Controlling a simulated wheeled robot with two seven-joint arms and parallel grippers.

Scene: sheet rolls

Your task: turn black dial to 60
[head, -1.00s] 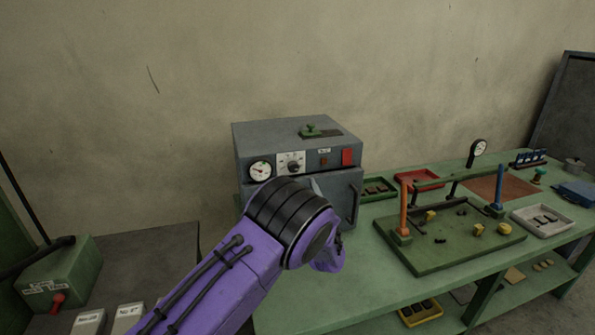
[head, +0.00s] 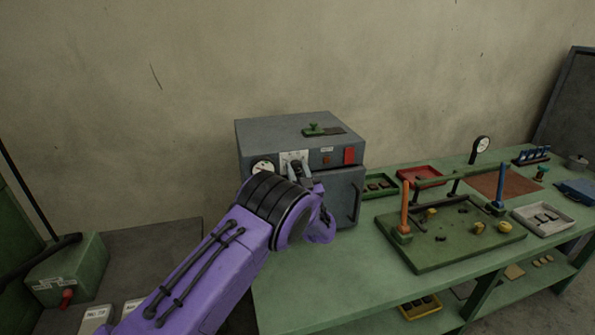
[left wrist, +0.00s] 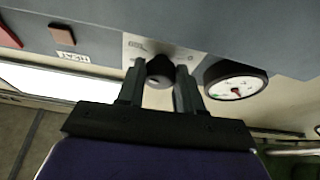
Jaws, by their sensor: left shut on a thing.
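The black dial (left wrist: 160,68) sits on a pale scale plate (left wrist: 190,57) on the front of a grey box (head: 290,133). My left gripper (left wrist: 160,80) has its two fingers on either side of the dial, shut on it, in the left wrist view. In the head view my left gripper (head: 300,170) is in front of the plate and partly covers the dial. I cannot read the dial's setting. My right gripper is in neither view.
A round white gauge (left wrist: 236,87) is beside the dial plate. A red switch (head: 349,156) and a small brown button (left wrist: 61,34) are on the same panel. The green bench (head: 310,290) carries a frame fixture (head: 440,255) and trays to the right.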

